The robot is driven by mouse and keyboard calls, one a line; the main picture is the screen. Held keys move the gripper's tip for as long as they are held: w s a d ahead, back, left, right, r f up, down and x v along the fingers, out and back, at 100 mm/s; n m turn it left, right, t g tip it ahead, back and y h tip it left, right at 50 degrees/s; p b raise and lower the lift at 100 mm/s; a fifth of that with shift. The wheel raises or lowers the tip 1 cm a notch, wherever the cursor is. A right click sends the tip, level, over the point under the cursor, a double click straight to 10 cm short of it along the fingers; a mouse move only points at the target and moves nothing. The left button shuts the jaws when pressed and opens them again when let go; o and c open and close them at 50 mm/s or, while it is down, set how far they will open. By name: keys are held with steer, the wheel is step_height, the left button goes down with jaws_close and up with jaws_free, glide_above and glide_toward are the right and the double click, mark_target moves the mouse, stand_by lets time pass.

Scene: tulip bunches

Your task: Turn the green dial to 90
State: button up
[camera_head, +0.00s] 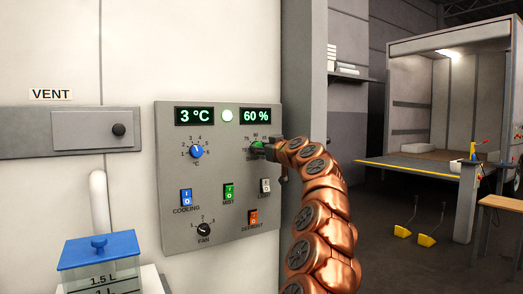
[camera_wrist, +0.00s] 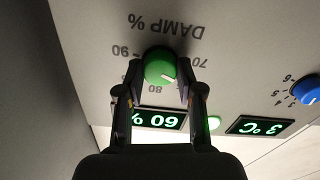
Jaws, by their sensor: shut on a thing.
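The green dial (camera_head: 257,144) is on the right side of the grey control panel, under the 60 % display (camera_head: 256,116). In the wrist view the dial (camera_wrist: 158,64) appears upside down, with DAMP % above it. Its white mark points to the lower right, between 80 at the bottom and 70 at the right, roughly 75. The 90 label (camera_wrist: 121,51) is at the left; the fingers hide nearby scale marks. My gripper (camera_wrist: 160,70) is shut on the dial, one finger on each side. In the head view my gripper (camera_head: 266,151) reaches it from the right.
A blue dial (camera_head: 196,151) sits left under the 3 °C display (camera_head: 197,116). Cooling, mist, light and defrost switches and a black fan knob (camera_head: 204,229) are lower on the panel. A blue-lidded container (camera_head: 98,249) stands at lower left.

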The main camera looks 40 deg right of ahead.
steer(key=m+p, duration=0.3)
steer(key=m, duration=0.3)
steer(key=m+p, duration=0.4)
steer(key=m, duration=0.2)
steer(key=shift+a+r+m, duration=0.1)
steer(key=shift+r+m, duration=0.1)
steer(key=shift+m, duration=0.2)
steer(key=m+p, duration=0.3)
steer(key=shift+m, duration=0.3)
steer(key=m+p, duration=0.4)
steer(key=m, duration=0.1)
steer(key=shift+p, duration=0.4)
steer(key=m+p, duration=0.3)
steer(key=m, duration=0.1)
steer(key=shift+f+m+p, duration=0.2)
steer(key=shift+m+p, duration=2.15)
steer(key=shift+m, duration=1.85)
